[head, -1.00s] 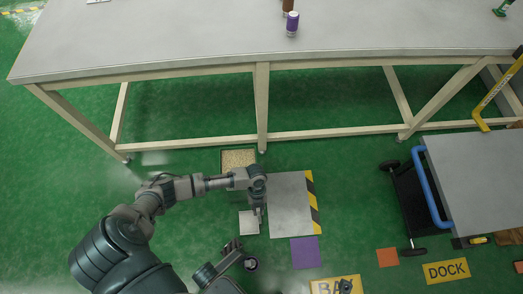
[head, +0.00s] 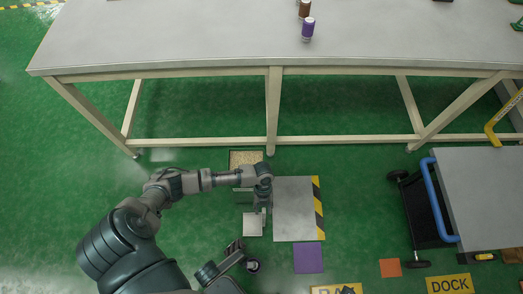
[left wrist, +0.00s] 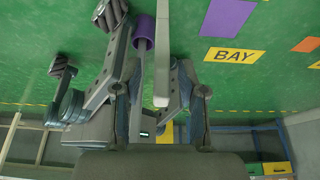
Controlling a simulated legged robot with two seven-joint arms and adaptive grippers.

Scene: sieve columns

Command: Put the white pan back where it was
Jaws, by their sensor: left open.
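A pale square that looks like the white pan (head: 253,225) shows in the head view, low beside the left edge of a grey plate. My left gripper (head: 264,208) points down at its right edge. In the left wrist view a narrow white piece (left wrist: 162,60), perhaps the pan seen edge-on, shows between and beyond the fingers of my left gripper (left wrist: 160,95). The fingers stand apart on both sides of it. I cannot tell whether they touch it. A tray of beige grains (head: 246,158) lies beyond my left wrist. My right gripper is not in view.
The grey plate (head: 295,208) with a striped edge is right of the gripper, with a purple square (head: 308,258) in front. A long table (head: 180,40) bearing a purple-labelled bottle (head: 307,30) stands beyond. A grey cart (head: 485,195) is at right. Green floor at left is clear.

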